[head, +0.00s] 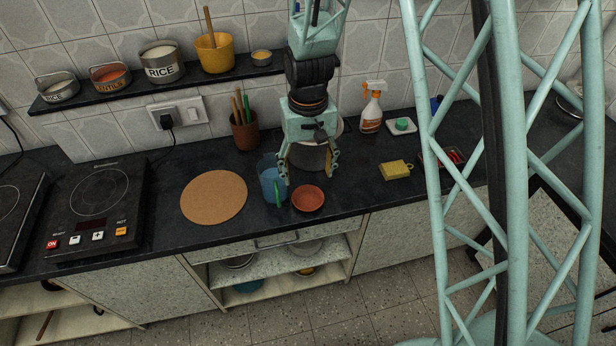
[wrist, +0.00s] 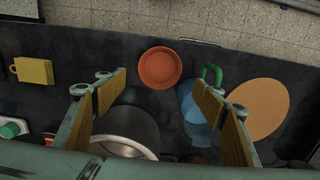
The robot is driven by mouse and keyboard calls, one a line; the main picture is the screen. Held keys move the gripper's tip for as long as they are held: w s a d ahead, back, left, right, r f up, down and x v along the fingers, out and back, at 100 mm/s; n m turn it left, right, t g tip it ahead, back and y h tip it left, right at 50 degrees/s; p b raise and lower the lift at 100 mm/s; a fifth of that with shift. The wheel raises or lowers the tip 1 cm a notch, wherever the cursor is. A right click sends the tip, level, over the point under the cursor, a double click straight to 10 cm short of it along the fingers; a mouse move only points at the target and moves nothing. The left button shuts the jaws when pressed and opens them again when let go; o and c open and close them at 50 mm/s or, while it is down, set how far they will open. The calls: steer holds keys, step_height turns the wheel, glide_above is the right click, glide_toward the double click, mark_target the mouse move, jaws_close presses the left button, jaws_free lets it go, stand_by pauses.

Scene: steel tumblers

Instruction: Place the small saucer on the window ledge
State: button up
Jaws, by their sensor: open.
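The small saucer (head: 308,198) is a round, terracotta-coloured dish lying upright and empty on the dark counter near its front edge. In the wrist view the saucer (wrist: 159,68) shows whole, beyond and between the fingertips. My gripper (head: 308,175) is open and empty, pointing down above the counter, a little behind the saucer and in front of a steel pot (head: 308,154). In the wrist view my gripper (wrist: 160,80) has its fingers spread wide, touching nothing visible. A dark ledge (head: 190,88) runs along the tiled wall at upper left; I cannot see a window.
A blue jug (head: 268,180) with a green handle stands close left of the saucer. A cork mat (head: 214,197) lies farther left. A yellow block-like mug (head: 394,171) is to the right. The ledge holds labelled tins, a yellow pot (head: 214,54) and a small bowl (head: 261,57).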

steer(key=shift+r, duration=0.5)
stand_by(0.7)
steer(key=s+d+r+t, duration=0.1)
steer(key=s+d+r, duration=0.25)
steer(key=r, duration=0.45)
steer(key=s+d+r+m, duration=0.1)
steer(key=s+d+r, duration=0.25)
steer(key=r, duration=0.55)
steer(key=s+d+r+t, duration=0.1)
steer(key=s+d+r, duration=0.25)
steer(key=r, duration=0.45)
steer(key=s+d+r, duration=0.2)
steer(key=s+r, duration=0.1)
steer(key=s, duration=0.4)
steer(key=s+d+r+t, duration=0.1)
steer(key=s+r, duration=0.3)
steer(key=s, duration=0.4)
steer(key=s+d+r+m, duration=0.1)
steer(key=s+d+r, duration=0.3)
steer(key=s, duration=0.3)
steer(key=shift+s+t, duration=0.15)
steer(key=shift+t, duration=0.25)
steer(key=o, duration=0.3)
